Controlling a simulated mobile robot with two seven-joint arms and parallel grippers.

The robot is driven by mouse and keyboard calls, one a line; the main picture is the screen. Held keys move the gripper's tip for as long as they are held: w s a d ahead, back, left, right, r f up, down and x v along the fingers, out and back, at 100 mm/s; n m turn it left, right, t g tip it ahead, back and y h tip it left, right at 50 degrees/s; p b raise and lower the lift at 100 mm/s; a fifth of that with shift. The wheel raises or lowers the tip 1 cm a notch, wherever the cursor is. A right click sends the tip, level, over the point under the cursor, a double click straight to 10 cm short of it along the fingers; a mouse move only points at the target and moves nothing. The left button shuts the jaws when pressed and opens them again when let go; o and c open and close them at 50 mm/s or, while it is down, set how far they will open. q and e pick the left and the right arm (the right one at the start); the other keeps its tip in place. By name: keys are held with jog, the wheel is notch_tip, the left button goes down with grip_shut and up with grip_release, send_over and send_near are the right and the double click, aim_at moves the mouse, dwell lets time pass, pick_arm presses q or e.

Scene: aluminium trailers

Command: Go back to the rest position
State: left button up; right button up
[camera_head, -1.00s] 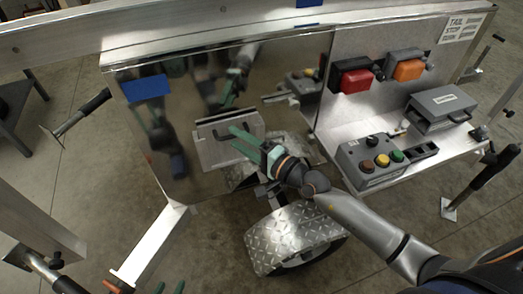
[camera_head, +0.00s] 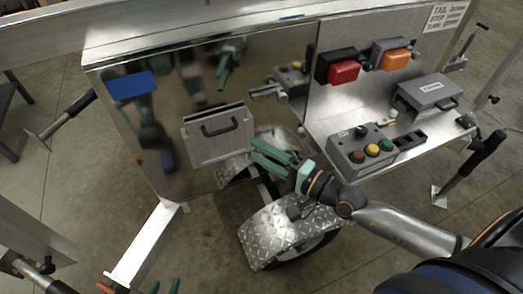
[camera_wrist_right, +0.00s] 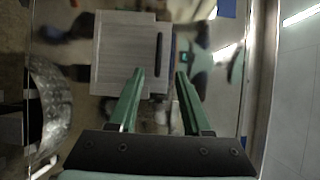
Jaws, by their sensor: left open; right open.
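My right gripper (camera_head: 256,152) has green fingers and is open and empty. In the head view it is in front of the shiny metal panel, below and right of the small grey door with a black handle (camera_head: 221,147). In the right wrist view the gripper's fingers (camera_wrist_right: 160,74) stand apart with nothing between them, and the grey door (camera_wrist_right: 122,60) shows beyond them.
A control box with coloured buttons (camera_head: 362,152) and a grey case (camera_head: 431,99) sit on the shelf to the right. Red (camera_head: 343,72) and orange (camera_head: 391,54) lamps are above. A tread-plate fender (camera_head: 283,236) is below my right gripper. Open floor lies at lower left.

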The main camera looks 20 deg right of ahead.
pick_arm(q)
jog(key=shift+s, duration=0.15)
pick_arm(e)
jog(key=s+d+f+n+h, duration=0.15)
jog(key=f+n, duration=0.25)
jog(key=n, duration=0.7)
jog(key=s+f+n+g+h, duration=0.1)
jog(key=s+f+n+h, duration=0.15)
jog(key=n, duration=0.95)
jog(key=s+d+f+n+h, duration=0.1)
jog(key=f+n+h, duration=0.3)
jog(key=n, duration=0.7)
jog(key=s+a+f+m+g+y, duration=0.3)
jog(key=s+a+f+m+g, duration=0.35)
jog(key=m, duration=1.25)
pick_arm(q)
jog(key=s+a+r+p, duration=0.1)
jog(key=a+r+p, duration=0.2)
jog(key=r+p, duration=0.7)
jog(key=p, duration=0.3)
jog(key=shift+s+a+n+y, duration=0.25)
jog(key=shift+a+n+y, duration=0.05)
jog(key=shift+n+y, duration=0.1)
pick_arm(e)
jog(key=s+d+r+t+h, duration=0.1)
jog(key=s+d+r, duration=0.2)
jog(key=r, duration=0.4)
jog(key=shift+s+m, duration=0.4)
jog(key=shift+s, duration=0.1)
